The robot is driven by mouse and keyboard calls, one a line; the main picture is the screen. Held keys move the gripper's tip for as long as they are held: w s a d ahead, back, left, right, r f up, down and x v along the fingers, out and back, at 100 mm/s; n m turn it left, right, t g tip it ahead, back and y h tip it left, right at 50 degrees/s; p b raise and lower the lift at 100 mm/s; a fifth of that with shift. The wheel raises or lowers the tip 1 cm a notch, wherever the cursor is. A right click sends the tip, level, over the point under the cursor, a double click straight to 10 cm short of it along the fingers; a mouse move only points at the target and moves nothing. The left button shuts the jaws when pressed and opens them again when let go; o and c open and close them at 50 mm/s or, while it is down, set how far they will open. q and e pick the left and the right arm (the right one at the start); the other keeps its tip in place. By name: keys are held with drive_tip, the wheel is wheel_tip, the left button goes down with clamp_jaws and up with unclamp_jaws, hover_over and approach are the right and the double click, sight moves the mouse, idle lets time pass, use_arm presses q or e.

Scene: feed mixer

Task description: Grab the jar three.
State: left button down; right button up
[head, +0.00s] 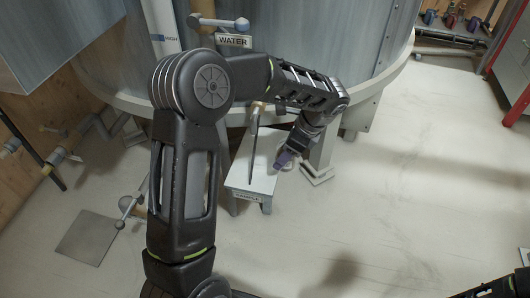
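Several small jars stand in a row on a shelf at the top right, far from my grippers: a bluish one (430,17), a red one (451,20) and another dark reddish one (473,24). Their labels are too small to read, so I cannot tell which is jar three. My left gripper (281,162) hangs pointing down, just above the right side of a small grey stool.
A large grey tank (290,35) on legs fills the top middle, with a "WATER" sign (234,41) and a valve. The labelled stool (240,180) stands below it. The floor at right is clear.

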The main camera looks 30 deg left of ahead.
use_arm(q)
drive_tip(key=d, duration=0.1)
drive_tip(key=d+r, duration=0.1)
drive_tip(key=d, duration=0.1)
drive_tip(key=w+d+r, duration=0.1)
drive_tip(key=shift+d+r, duration=0.15)
idle(0.4)
